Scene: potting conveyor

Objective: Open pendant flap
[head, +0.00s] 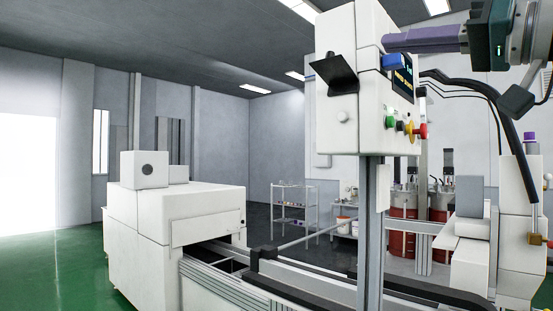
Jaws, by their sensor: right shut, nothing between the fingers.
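The pendant is a white box (343,112) on a grey post, with a dark screen (403,84) on its right face. A black plate (338,74) juts out at a tilt from its left face; I cannot tell whether this is the flap. A small blue piece (393,62) sits at the top of the screen face. My right gripper (386,42) comes in from the upper right, its purple fingers shut and empty. Its tips are at the pendant's upper right edge, just above the blue piece; contact is unclear. My left gripper is out of view.
Green, yellow and red buttons (405,127) stick out below the screen. A conveyor (222,285) runs below, beside a white machine housing (180,235) at left. Red drums (403,229) and a shelf rack (294,210) stand behind. Green floor at left is clear.

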